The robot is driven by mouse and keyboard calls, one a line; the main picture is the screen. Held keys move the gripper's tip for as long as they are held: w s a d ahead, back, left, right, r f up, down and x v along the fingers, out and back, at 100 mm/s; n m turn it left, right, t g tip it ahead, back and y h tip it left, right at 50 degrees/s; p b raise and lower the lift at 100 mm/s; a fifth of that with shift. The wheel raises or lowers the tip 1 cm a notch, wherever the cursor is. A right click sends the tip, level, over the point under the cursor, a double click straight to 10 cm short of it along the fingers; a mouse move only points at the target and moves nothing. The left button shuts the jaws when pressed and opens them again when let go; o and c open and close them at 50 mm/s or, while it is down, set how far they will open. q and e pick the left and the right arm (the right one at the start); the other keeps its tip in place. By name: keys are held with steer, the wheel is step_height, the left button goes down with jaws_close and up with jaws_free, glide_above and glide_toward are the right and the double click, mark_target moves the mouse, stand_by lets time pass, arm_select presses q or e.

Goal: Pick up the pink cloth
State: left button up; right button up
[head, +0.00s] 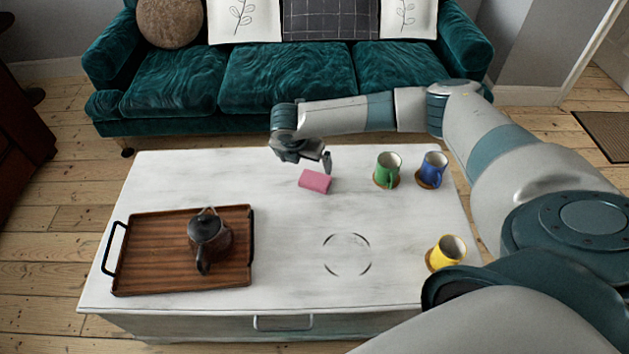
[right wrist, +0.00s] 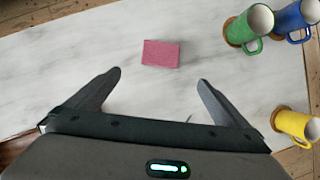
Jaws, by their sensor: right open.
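The pink cloth (head: 315,181) is a small folded block lying on the white marble table, near its far middle. It also shows in the right wrist view (right wrist: 161,53), ahead of the fingertips and roughly between their lines. My right gripper (head: 313,160) is above the table, just behind and above the cloth in the head view. In the right wrist view the right gripper (right wrist: 160,76) has its fingers spread wide with nothing between them. The cloth is apart from both fingers. My left gripper is not in view.
On the table (head: 290,245), a green mug (head: 387,169), a blue mug (head: 432,168) and a yellow mug (head: 447,252) stand on coasters at the right. A wooden tray (head: 150,263) with a dark teapot (head: 207,237) is at the left. A teal sofa (head: 290,80) stands behind.

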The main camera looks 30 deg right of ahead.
steer(key=f, duration=0.1)
glide_above(314, 181)
steer(key=s+a, duration=0.2)
steer(key=f, duration=0.9)
steer(key=shift+w+a, duration=0.1)
steer(key=shift+w, duration=0.15)
steer(key=shift+w+d+f, duration=0.15)
steer(key=shift+d+f, duration=0.05)
steer(key=shift+f, duration=0.45)
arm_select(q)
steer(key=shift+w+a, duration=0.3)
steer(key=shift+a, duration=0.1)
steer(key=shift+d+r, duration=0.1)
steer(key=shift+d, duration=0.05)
